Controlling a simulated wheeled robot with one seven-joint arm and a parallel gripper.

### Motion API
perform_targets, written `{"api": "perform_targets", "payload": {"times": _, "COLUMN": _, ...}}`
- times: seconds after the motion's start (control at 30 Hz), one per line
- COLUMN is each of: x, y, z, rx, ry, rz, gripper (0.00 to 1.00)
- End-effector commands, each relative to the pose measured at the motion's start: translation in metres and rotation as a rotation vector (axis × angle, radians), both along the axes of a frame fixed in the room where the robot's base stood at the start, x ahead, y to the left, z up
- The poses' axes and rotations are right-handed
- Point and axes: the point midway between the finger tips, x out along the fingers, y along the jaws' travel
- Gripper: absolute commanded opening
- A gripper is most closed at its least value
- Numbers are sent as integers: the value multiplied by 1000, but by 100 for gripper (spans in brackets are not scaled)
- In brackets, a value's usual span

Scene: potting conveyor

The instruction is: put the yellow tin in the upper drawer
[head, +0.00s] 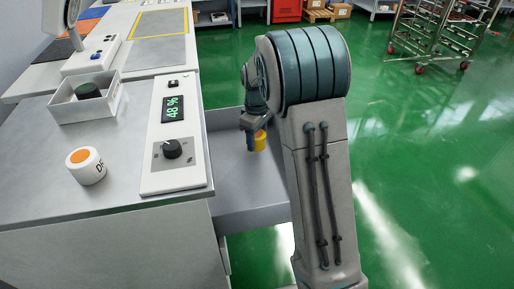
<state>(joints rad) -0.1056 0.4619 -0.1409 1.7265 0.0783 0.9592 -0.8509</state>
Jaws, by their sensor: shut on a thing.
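The yellow tin (260,141) shows beside the far side of my arm. My gripper (256,130) is shut on it, partly hidden by my own arm links. The tin is over the open drawer (232,183), which sticks out from the right side of the workbench. I cannot tell whether the tin touches the drawer's floor. My arm hides the right part of the drawer.
On the bench (120,190) stand a white tub with an orange lid (86,166), a white open box (84,101) with a dark round thing inside, and a control panel (174,140) reading 48 %. Green floor to the right is clear up to a wire rack trolley (437,35).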

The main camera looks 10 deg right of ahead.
Motion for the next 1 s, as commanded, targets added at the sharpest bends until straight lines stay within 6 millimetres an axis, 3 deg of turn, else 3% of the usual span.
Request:
{"api": "perform_targets", "payload": {"times": 0.33, "x": 0, "y": 0, "z": -41, "rx": -1, "ry": 2, "rz": 0, "gripper": 28}}
{"api": "perform_targets", "payload": {"times": 0.7, "x": 0, "y": 0, "z": -44, "rx": -1, "ry": 1, "rz": -1, "gripper": 28}}
{"api": "perform_targets", "payload": {"times": 0.73, "x": 0, "y": 0, "z": -44, "rx": -1, "ry": 1, "rz": 0, "gripper": 56}}
{"api": "perform_targets", "payload": {"times": 0.8, "x": 0, "y": 0, "z": -44, "rx": -1, "ry": 1, "rz": 0, "gripper": 75}}
{"api": "perform_targets", "payload": {"times": 1.0, "x": 0, "y": 0, "z": -44, "rx": -1, "ry": 1, "rz": 0, "gripper": 75}}
